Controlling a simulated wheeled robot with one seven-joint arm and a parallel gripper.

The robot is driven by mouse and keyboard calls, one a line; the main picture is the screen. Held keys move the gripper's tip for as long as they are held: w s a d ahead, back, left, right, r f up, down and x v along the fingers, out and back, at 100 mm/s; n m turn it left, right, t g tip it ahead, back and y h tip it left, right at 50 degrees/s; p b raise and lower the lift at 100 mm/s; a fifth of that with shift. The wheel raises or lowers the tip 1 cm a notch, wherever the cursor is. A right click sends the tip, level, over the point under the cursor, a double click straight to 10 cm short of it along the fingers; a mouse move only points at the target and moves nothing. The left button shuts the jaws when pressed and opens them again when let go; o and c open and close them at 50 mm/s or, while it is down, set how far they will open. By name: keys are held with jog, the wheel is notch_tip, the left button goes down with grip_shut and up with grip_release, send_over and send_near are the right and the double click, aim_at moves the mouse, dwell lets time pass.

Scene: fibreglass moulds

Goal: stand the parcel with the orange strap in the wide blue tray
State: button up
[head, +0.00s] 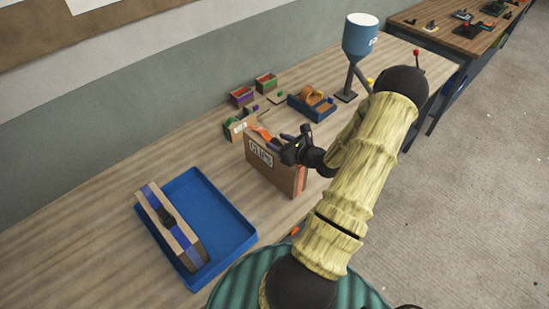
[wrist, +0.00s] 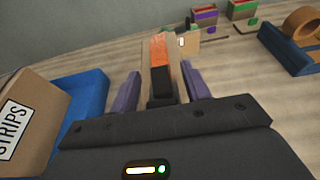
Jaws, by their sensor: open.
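The parcel with the orange strap (head: 272,176) stands upright on the wooden table, a white label on its broad face. In the wrist view its narrow top with the orange strap (wrist: 159,52) and a black handle (wrist: 161,84) shows. My gripper (head: 287,142) is open at the parcel's top. Its two purple fingers (wrist: 158,92) lie either side of the handle; I cannot tell whether they touch the parcel. The wide blue tray (head: 223,220) lies left of and nearer than the parcel; its edge also shows in the wrist view (wrist: 87,95).
A parcel with a blue strap (head: 170,224) stands in the tray's left part; the right part is bare. Behind the orange-strapped parcel are a small labelled box (head: 234,129), small bins (head: 266,82), a small blue tray with a tape roll (head: 312,106) and a blue hopper (head: 360,40).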

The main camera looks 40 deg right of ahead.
jog(key=shift+w+f, duration=0.15)
jog(key=shift+w, duration=0.35)
jog(key=shift+c, duration=0.5)
grip_shut()
